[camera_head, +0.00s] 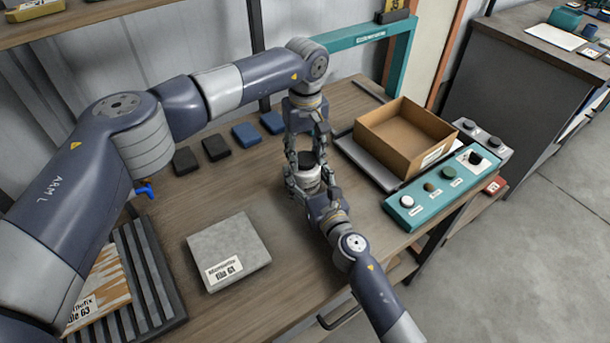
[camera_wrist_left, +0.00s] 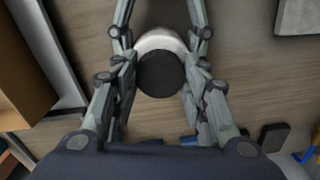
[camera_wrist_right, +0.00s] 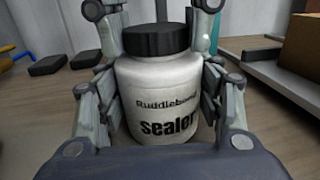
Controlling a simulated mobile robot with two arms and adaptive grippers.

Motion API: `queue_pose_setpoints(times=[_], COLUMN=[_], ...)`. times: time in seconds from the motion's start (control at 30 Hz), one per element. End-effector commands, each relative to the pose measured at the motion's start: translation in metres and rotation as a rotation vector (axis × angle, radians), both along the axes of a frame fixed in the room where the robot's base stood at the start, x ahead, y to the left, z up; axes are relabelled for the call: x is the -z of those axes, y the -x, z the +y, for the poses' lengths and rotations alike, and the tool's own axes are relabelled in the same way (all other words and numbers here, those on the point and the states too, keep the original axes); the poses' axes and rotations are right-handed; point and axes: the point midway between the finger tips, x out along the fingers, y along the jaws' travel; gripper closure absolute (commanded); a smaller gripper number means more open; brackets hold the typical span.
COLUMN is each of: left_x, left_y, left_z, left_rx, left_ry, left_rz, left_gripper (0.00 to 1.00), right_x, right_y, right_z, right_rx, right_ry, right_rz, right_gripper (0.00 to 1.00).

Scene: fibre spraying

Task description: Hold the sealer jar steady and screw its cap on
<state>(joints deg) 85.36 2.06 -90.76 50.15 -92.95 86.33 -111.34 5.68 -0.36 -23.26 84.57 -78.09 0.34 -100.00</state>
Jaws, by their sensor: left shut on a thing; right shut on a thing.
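The sealer jar (camera_wrist_right: 160,105) is white with a "sealer" label and stands upright on the wooden table. It also shows in the head view (camera_head: 309,184). Its black cap (camera_wrist_right: 156,40) sits on top of the jar and looks level; the head view shows it too (camera_head: 309,160). My right gripper (camera_wrist_right: 160,100) is shut on the jar body, a finger on each side. My left gripper (camera_wrist_left: 160,75) comes from above, shut on the cap, with its fingers on both sides. The thread under the cap is hidden.
A cardboard box (camera_head: 404,136) and a teal button panel (camera_head: 440,188) stand to the right. A grey tile (camera_head: 228,250) lies at the front left, beside a slatted rack (camera_head: 150,275). Several dark and blue pads (camera_head: 216,147) lie behind. The table around the jar is clear.

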Motion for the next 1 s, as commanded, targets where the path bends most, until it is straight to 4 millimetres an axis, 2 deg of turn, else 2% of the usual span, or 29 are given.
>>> queue_pose_setpoints(times=[0.07, 0.2, 0.23, 0.33, 0.73, 0.87, 1.0], left_x=[-0.001, -0.001, -0.001, -0.001, -0.004, -0.021, -0.050], left_y=[-0.002, -0.002, -0.002, -0.002, -0.001, -0.001, -0.002], left_z=[0.001, 0.001, 0.001, 0.001, 0.000, 0.000, 0.000], left_rx=[0.096, 0.094, 0.094, 0.093, 0.093, 0.093, 0.093], left_ry=[0.000, 0.000, 0.000, 0.000, 0.000, 0.002, 0.001], left_rz=[-0.008, -0.008, -0.008, -0.006, -0.002, -0.005, -0.006], left_gripper=[0.88, 0.88, 0.57, 0.36, 0.36, 0.36, 0.36], right_x=[0.000, 0.000, 0.000, 0.000, 0.000, 0.000, 0.000], right_y=[0.001, 0.001, 0.001, 0.001, 0.000, 0.000, 0.000], right_z=[0.002, 0.002, 0.002, 0.002, 0.001, 0.000, 0.000], right_rx=[-0.005, -0.005, -0.006, -0.005, -0.001, -0.001, -0.001], right_ry=[0.000, 0.000, 0.000, 0.000, 0.000, 0.000, 0.000], right_rz=[-0.001, -0.001, -0.001, -0.001, -0.001, 0.000, 0.000], right_gripper=[1.00, 1.00, 1.00, 1.00, 1.00, 1.00, 1.00])
